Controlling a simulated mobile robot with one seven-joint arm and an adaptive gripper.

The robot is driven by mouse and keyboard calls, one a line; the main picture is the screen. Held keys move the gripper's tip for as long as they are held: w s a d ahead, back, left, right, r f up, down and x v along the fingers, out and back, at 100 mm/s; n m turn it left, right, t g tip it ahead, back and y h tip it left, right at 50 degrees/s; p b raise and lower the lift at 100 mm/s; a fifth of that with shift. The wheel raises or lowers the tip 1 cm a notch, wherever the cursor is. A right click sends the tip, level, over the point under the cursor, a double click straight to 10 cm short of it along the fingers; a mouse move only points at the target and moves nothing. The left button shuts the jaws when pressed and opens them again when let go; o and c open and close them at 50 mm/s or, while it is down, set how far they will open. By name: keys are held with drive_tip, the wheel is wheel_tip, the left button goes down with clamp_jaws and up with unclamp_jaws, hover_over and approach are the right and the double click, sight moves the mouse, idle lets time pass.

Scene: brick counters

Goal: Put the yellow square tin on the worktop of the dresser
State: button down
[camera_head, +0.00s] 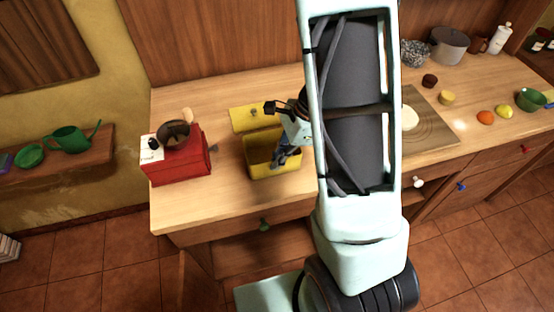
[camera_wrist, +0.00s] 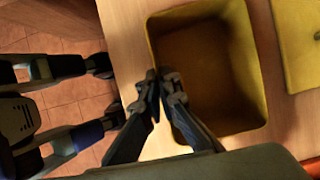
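The yellow square tin (camera_head: 262,172) is an open box over the front part of the wooden worktop (camera_head: 222,205). It looks upright, and I cannot tell whether its base touches the wood. My gripper (camera_head: 281,157) is at the tin's near right part in the head view. In the wrist view, the fingertips of my gripper (camera_wrist: 160,78) are close together, one on each side of the wall of the yellow tin (camera_wrist: 238,70), pinching its rim. The tin looks empty inside. My arm hides part of the worktop to the right.
A yellow lid (camera_head: 248,118) lies flat behind the tin. A red coffee grinder (camera_head: 182,165) stands to the left, with bare wood between. A cutting board (camera_head: 430,125), a pot (camera_head: 450,46) and fruit lie to the right. The worktop's front edge is close to the tin.

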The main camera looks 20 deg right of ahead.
drive_tip(key=shift+r, duration=0.1)
drive_tip(key=c, duration=2.2)
unclamp_jaws()
drive_tip(key=shift+o, duration=0.2)
drive_tip(key=shift+r, duration=0.1)
drive_tip(key=v, duration=1.2)
drive_tip(key=shift+p, duration=0.4)
